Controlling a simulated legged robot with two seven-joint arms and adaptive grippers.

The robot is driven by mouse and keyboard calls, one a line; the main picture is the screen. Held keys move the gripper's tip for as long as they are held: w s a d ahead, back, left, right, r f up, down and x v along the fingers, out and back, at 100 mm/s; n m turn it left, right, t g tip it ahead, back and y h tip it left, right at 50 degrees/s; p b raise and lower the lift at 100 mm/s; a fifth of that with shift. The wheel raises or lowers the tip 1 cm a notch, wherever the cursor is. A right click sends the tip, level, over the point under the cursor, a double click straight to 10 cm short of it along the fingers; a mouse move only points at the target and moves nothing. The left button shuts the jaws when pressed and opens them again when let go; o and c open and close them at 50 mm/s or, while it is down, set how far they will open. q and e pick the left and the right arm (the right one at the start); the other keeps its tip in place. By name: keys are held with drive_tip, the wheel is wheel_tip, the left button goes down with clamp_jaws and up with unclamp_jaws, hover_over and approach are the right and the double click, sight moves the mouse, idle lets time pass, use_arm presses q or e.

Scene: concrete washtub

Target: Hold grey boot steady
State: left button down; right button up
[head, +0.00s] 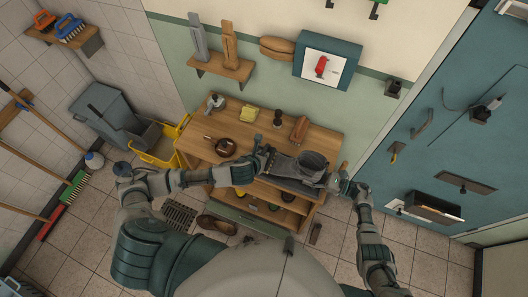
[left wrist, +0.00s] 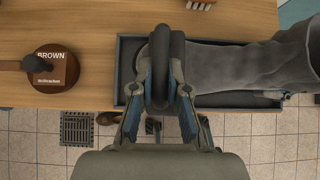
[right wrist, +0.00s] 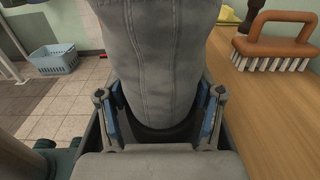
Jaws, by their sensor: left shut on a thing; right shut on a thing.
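The grey boot (head: 313,161) lies over a dark tray on the wooden bench, its open shaft toward the right in the head view. My left gripper (head: 262,163) is at the boot's toe end. My right gripper (head: 340,184) is at the other end. In the right wrist view its fingers (right wrist: 160,108) clasp both sides of the grey boot (right wrist: 160,55) low at the heel. The inner contact there is partly hidden.
The dark tray (left wrist: 127,55) lies under the boot. A round tin labelled BROWN (left wrist: 52,72) stands left of it on the bench (left wrist: 80,20). A brush with white bristles (right wrist: 275,45) sits behind. Shelves with shoes are below the bench top. A yellow mop bucket (head: 160,147) stands left.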

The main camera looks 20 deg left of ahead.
sight(265, 149)
use_arm(q)
drive_tip(key=shift+w+d+f, duration=0.1)
drive_tip(key=shift+w, duration=0.9)
drive_tip(key=shift+w+d+f, duration=0.1)
drive_tip(key=shift+w, duration=0.85)
use_arm(e)
drive_tip(key=shift+s+f, duration=0.15)
drive_tip(key=shift+f, duration=0.2)
use_arm(q)
drive_tip(key=shift+s+a, duration=0.1)
drive_tip(key=shift+s, duration=0.95)
drive_tip(key=shift+s+r, duration=0.1)
drive_tip(key=shift+s, duration=0.85)
drive_tip(key=shift+w, duration=2.05)
drive_tip(key=shift+s, duration=2.05)
drive_tip(key=shift+w, duration=2)
drive_tip(key=shift+s+a+r, duration=0.1)
drive_tip(key=shift+s, duration=1.85)
use_arm(e)
drive_tip(key=shift+d, duration=0.1)
use_arm(q)
drive_tip(key=shift+w, duration=0.1)
